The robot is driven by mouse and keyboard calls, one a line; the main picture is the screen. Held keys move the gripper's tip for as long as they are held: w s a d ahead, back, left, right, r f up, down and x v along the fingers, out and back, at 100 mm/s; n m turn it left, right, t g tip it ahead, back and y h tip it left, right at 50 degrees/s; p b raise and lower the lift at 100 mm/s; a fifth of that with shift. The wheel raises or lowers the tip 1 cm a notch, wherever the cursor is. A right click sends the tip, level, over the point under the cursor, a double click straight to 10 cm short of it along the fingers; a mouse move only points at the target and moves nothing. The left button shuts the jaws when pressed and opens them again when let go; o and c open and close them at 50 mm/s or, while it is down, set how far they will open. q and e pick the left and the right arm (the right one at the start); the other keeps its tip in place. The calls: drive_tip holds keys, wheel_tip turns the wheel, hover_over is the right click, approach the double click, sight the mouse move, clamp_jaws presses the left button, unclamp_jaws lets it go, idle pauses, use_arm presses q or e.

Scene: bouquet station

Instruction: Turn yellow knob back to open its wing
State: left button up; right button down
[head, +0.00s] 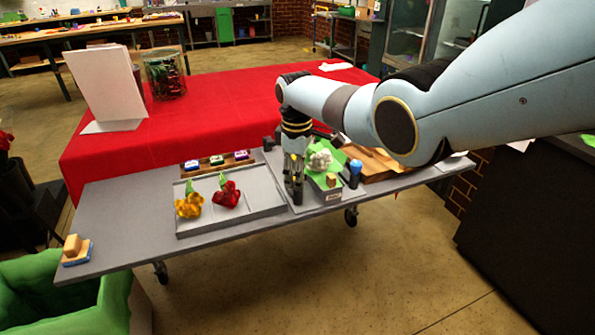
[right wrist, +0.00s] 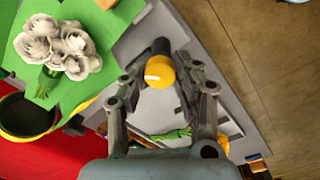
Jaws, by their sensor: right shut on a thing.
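The yellow knob (right wrist: 158,74) sits between the fingers of my right gripper (right wrist: 160,66), on top of a dark post. My right gripper is shut on it. In the head view my right gripper (head: 293,188) points down at the left side of the wrapping station and mostly hides the knob. A green sheet (right wrist: 88,18) carries a bunch of white flowers (right wrist: 62,47) beside the gripper; the flowers also show in the head view (head: 320,160). How far the yellow knob's wing is turned I cannot tell. My left gripper is not in view.
A blue-topped knob (head: 355,167) stands on the station's right side. A grey tray (head: 262,194) with a yellow and a red flower lies left of it. A wooden board (head: 375,164) lies to the right. An orange-and-blue block (head: 75,250) sits at the table's left end.

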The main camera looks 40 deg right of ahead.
drive_tip(key=n, duration=0.4)
drive_tip(key=shift+n+p, duration=0.3)
drive_tip(key=shift+p, duration=0.1)
drive_tip(key=shift+n, duration=2.5)
drive_tip(key=c, duration=1)
unclamp_jaws()
drive_tip(key=shift+r, duration=0.1)
